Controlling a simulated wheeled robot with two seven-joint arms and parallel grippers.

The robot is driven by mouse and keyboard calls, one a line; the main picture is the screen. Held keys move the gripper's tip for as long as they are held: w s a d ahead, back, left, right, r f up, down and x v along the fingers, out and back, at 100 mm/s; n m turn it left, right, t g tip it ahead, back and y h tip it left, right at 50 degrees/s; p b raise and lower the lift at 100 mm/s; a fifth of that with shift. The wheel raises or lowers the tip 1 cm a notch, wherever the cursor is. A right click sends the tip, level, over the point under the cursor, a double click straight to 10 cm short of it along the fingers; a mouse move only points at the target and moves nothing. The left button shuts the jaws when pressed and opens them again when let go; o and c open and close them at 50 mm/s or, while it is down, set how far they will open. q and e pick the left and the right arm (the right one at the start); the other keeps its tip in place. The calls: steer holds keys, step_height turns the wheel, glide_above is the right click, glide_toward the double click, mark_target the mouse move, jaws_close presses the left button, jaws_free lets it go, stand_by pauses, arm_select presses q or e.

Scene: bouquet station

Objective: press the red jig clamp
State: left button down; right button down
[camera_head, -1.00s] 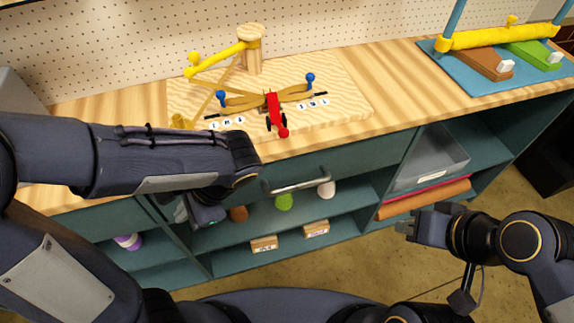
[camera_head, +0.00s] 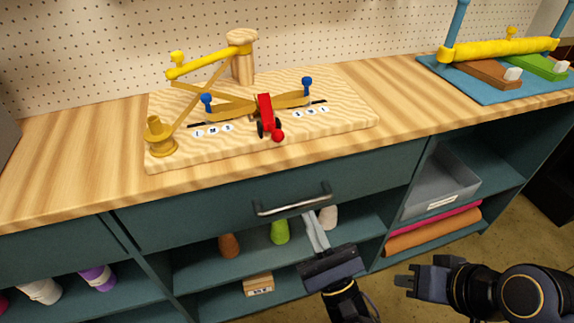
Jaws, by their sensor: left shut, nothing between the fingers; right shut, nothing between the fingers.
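The red jig clamp (camera_head: 266,114) is a red lever with a round red ball at its front end. It sits at the front middle of the pale wooden jig board (camera_head: 350,108) on the bench. My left gripper (camera_head: 314,222) is shut and empty, below the bench top in front of the drawer, its grey fingers pointing up near the handle. It is well below the clamp, not touching it. My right gripper (camera_head: 404,281) is shut and empty, low at the right in front of the cabinet.
A drawer handle (camera_head: 292,203) sticks out below the bench edge. The jig has blue-knobbed arms (camera_head: 307,88), a yellow lever (camera_head: 208,62) and a brass cup (camera_head: 160,136). A blue tray (camera_head: 474,88) with a yellow roller stands right. Bare bench top (camera_head: 60,160) lies left.

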mark_target(287, 159)
stand_by(0.3)
arm_select(q)
steer(key=x, duration=1)
steer(key=shift+w+a+r, duration=0.15)
steer(key=shift+a+r, duration=0.05)
steer(key=r, duration=0.3)
steer(key=shift+a+r+p, duration=0.25)
steer(key=shift+a+p, duration=0.05)
steer(key=shift+a, duration=0.05)
